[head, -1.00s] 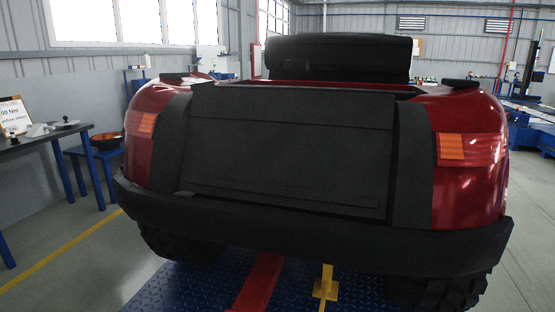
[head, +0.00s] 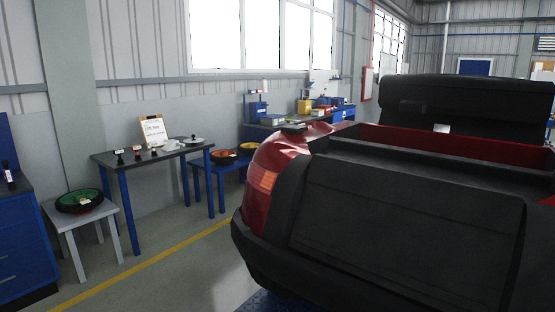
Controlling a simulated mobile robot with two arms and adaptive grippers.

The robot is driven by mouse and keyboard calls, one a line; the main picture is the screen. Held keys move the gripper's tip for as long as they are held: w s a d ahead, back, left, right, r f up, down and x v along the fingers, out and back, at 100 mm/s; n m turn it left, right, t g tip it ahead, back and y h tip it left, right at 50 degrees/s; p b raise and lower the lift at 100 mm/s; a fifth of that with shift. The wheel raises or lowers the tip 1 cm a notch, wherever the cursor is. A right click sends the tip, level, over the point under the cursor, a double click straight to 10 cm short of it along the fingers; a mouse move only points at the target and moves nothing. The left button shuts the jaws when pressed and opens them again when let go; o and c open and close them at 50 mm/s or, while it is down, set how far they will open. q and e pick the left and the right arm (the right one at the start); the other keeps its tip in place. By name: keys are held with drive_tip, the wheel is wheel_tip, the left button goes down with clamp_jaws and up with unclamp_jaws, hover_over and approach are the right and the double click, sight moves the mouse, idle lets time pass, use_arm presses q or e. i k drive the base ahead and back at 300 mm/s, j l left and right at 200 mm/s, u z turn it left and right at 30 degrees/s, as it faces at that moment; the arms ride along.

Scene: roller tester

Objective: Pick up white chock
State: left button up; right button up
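Small white items stand on the dark-topped table (head: 140,160) left of the vehicle in the head view. One pale piece (head: 168,147) lies in front of the clipboard, and a pale rounded item (head: 194,141) lies to its right. They are too small to tell for sure which is the white chock. Neither of my grippers is in view.
A red and black vehicle (head: 400,220) fills the right side. A white stool (head: 62,218) holds a green-filled bowl (head: 79,201). A blue stool (head: 203,168) holds bowls. A blue cabinet (head: 22,250) stands at the left edge. Floor (head: 165,285) before the table is clear.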

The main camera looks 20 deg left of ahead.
sight(172, 145)
drive_tip(key=u, duration=1.35)
drive_tip(key=i+u, duration=0.2)
drive_tip(key=u, duration=1.4)
drive_tip(key=l+u, duration=0.15)
drive_tip(key=u, duration=0.3)
drive_tip(key=i+l+u, duration=0.1)
drive_tip(key=u, duration=0.3)
drive_tip(key=l+u, duration=0.2)
drive_tip(key=u, duration=0.25)
drive_tip(key=l+u, duration=0.45)
drive_tip(key=l, duration=0.5)
drive_tip(key=l+u, duration=0.4)
drive_tip(key=l, duration=0.55)
drive_tip(key=l+z, duration=0.1)
drive_tip(key=l, duration=0.45)
drive_tip(key=i+l, duration=0.15)
drive_tip(key=l, duration=0.35)
drive_tip(key=l+z, duration=0.15)
drive_tip(key=l, duration=0.4)
drive_tip(key=i+l, duration=0.15)
drive_tip(key=l, duration=0.4)
drive_tip(key=k+l+z, duration=0.15)
drive_tip(key=l+z, duration=0.25)
drive_tip(key=l, duration=0.4)
drive_tip(key=l+z, duration=0.4)
drive_tip(key=l, duration=0.45)
drive_tip(key=i+l+z, duration=0.1)
drive_tip(key=l+z, duration=0.3)
drive_tip(key=l, duration=0.4)
